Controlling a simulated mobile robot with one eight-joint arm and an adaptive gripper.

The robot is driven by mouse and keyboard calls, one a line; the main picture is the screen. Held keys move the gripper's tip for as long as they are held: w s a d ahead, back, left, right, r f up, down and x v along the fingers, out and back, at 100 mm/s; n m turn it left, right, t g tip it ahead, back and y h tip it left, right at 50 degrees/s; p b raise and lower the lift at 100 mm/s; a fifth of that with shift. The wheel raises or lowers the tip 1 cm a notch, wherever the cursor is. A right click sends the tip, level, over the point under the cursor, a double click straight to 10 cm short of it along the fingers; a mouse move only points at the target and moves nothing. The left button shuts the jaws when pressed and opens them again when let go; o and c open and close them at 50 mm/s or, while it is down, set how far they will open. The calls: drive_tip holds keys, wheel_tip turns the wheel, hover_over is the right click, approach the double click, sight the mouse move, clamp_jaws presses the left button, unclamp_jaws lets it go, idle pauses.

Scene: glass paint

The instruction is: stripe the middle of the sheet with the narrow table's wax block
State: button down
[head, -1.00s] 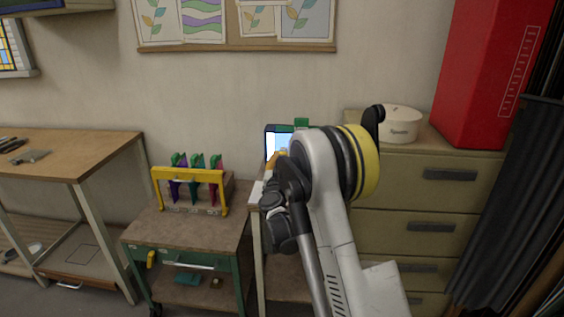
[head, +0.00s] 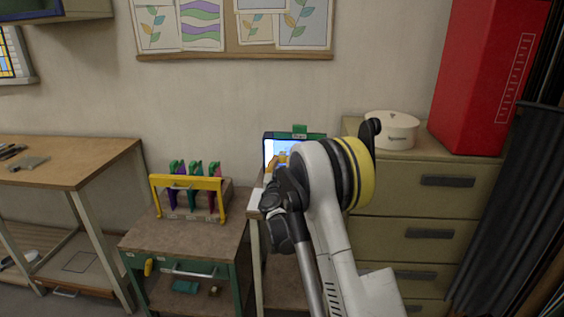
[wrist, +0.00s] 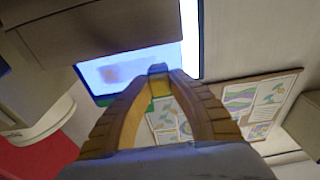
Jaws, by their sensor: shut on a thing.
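The lit, pale blue-white sheet (head: 269,146) stands upright in a dark frame with a green clip on top, against the wall behind the narrow table. In the wrist view the sheet (wrist: 172,56) glows beyond my fingertips, with a blurred brownish patch left of them. My gripper (head: 280,160) is in front of the sheet, partly hidden by my arm. In the wrist view its yellow-brown fingers (wrist: 158,76) are shut on a small block (wrist: 160,88), whose yellowish face shows between them. I cannot tell whether the block touches the sheet.
A yellow-handled rack (head: 187,182) with coloured pieces stands on the green cart (head: 165,235) at left. The narrow table (head: 256,214) is mostly behind my arm.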

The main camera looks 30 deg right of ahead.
drive_tip(key=shift+x, duration=0.95)
drive_tip(key=shift+d+f, duration=0.1)
drive_tip(key=shift+s+d, duration=2.1)
drive_tip(key=shift+d, duration=1)
drive_tip(key=shift+w+a, duration=0.75)
drive_tip(key=shift+a, duration=0.3)
drive_tip(key=shift+w+a, duration=0.75)
drive_tip(key=shift+a, duration=0.3)
drive_tip(key=shift+w+a, duration=0.7)
drive_tip(key=shift+a, duration=0.4)
drive_tip(key=shift+r+v, duration=0.15)
drive_tip(key=shift+v, duration=1.3)
drive_tip(key=shift+r+v, duration=0.2)
drive_tip(key=shift+v, duration=1.3)
drive_tip(key=shift+s, duration=0.1)
